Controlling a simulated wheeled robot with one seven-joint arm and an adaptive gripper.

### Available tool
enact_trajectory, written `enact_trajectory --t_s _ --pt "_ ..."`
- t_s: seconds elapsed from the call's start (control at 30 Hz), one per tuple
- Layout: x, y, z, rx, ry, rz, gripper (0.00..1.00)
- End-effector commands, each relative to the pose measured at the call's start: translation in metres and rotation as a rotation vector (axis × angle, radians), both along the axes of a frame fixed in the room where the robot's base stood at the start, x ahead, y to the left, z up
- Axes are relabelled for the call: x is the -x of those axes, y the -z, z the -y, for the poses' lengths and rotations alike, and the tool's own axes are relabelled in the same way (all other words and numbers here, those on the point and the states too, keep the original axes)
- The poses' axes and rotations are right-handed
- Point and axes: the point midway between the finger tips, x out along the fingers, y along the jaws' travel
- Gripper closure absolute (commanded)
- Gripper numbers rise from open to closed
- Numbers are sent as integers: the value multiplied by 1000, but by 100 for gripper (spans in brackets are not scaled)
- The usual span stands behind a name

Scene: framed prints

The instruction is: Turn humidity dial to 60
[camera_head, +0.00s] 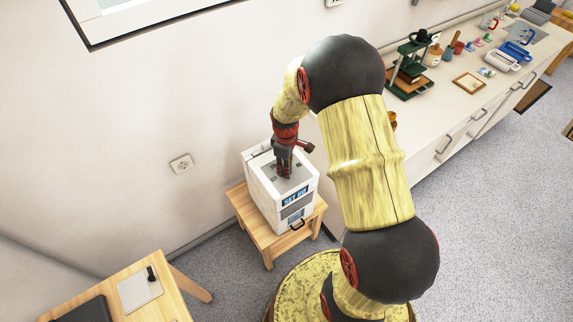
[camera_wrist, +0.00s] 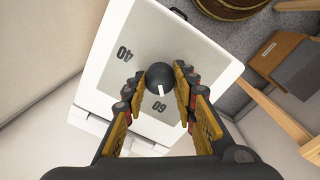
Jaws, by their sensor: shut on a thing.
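The humidity dial (camera_wrist: 160,73) is a round black knob with a white pointer line, on the grey top panel (camera_wrist: 146,42) of a white box (camera_head: 262,189). In the wrist view the pointer points down toward the printed 60 (camera_wrist: 158,106); the printed 40 (camera_wrist: 124,54) is at upper left. My gripper (camera_wrist: 157,79) has its fingers on either side of the dial, closed on it. In the head view my gripper (camera_head: 284,172) reaches down onto the box top and hides the dial. The box's front display (camera_head: 294,197) is lit, its text too small to read surely.
The box stands on a small wooden stool (camera_head: 262,236) near the wall. A white counter (camera_head: 440,105) with several objects runs along the right. A wooden table (camera_head: 172,303) is at lower left. A wall socket (camera_head: 181,163) is left of the box.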

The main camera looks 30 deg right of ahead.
Motion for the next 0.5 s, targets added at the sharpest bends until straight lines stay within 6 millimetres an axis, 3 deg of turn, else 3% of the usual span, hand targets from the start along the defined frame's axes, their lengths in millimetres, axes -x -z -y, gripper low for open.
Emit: enact_trajectory --t_s 0.5 --pt "0 0 0 0 214 0 98"
